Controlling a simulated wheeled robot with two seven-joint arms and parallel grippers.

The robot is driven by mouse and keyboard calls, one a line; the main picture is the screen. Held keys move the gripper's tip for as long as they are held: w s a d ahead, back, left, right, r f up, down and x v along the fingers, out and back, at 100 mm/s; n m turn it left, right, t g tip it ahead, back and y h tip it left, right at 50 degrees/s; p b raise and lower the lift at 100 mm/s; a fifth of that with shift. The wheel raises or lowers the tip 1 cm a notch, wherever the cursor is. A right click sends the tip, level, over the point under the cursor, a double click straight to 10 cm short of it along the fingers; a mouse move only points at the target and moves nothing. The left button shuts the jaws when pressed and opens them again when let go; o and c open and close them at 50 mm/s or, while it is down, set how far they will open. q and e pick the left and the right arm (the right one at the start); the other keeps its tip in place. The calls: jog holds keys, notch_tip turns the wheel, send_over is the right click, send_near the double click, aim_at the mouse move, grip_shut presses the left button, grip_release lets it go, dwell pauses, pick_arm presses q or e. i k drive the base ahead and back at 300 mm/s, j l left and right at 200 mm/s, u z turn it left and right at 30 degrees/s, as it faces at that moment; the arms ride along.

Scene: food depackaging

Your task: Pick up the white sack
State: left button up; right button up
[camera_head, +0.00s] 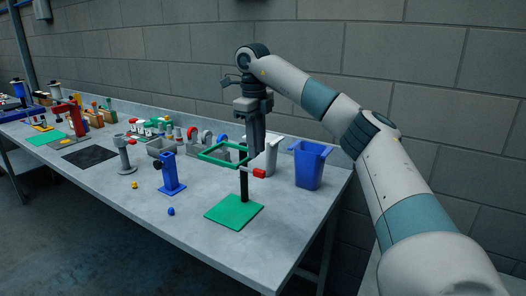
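A white upright object (270,158), which may be the white sack, stands at the back right of the table between the green frame and the blue bin. It is small in the picture and partly covered, so I cannot tell for certain what it is. My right gripper (256,150) points down just left of it, in front of the back wall. Its dark fingers overlap the white object's left edge in the picture. I cannot tell whether they touch it or whether they are open or shut. My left gripper is not in view.
A blue bin (309,165) stands to the right near the table's end. A blue stand (171,175), a grey stand (124,155) and grey trays stand left. The table's front right (270,240) is clear.

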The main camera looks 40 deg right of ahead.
aim_at(266, 160)
jog(key=i+l, duration=0.8)
jog(key=l, duration=0.15)
